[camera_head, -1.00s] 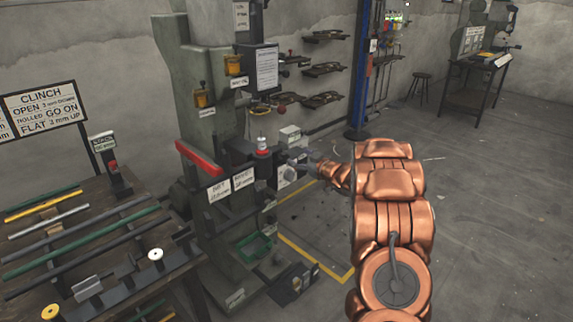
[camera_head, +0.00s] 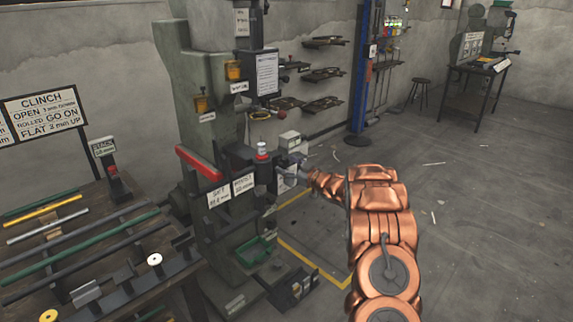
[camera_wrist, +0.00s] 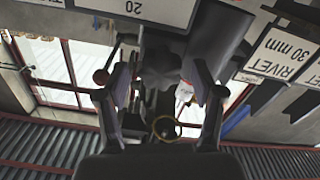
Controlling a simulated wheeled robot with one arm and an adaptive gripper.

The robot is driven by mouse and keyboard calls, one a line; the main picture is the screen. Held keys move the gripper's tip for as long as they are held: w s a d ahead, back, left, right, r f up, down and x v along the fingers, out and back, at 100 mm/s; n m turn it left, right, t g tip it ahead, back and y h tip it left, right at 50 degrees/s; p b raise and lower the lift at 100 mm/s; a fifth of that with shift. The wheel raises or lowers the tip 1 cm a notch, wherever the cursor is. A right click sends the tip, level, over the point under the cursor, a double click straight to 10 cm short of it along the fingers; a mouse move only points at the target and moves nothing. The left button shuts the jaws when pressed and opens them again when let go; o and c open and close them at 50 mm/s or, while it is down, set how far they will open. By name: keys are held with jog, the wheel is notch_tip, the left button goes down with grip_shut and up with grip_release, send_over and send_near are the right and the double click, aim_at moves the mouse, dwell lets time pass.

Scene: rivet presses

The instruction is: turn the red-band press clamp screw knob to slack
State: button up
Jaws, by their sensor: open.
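The press (camera_head: 205,130) is a tall grey-green machine with a red bar (camera_head: 198,162) across its front, left of centre in the head view. My gripper (camera_head: 291,175) is at the right side of the press's lower head, beside a pale block with a dark round mark. In the wrist view my gripper (camera_wrist: 160,95) has its two fingers spread apart, with a dark blocky part (camera_wrist: 165,60) of the press beyond and between them. I cannot clearly make out the clamp screw knob, or tell whether the fingers touch anything.
A small red-and-white cylinder (camera_head: 262,150) stands on the press near my gripper. Label plates (camera_head: 232,190) hang on its front. Open floor lies at right.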

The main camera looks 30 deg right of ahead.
jog(key=shift+w+a+r, duration=0.1)
jog(key=shift+w, duration=0.3)
jog(key=c, duration=1.1)
jog(key=shift+c, duration=0.2)
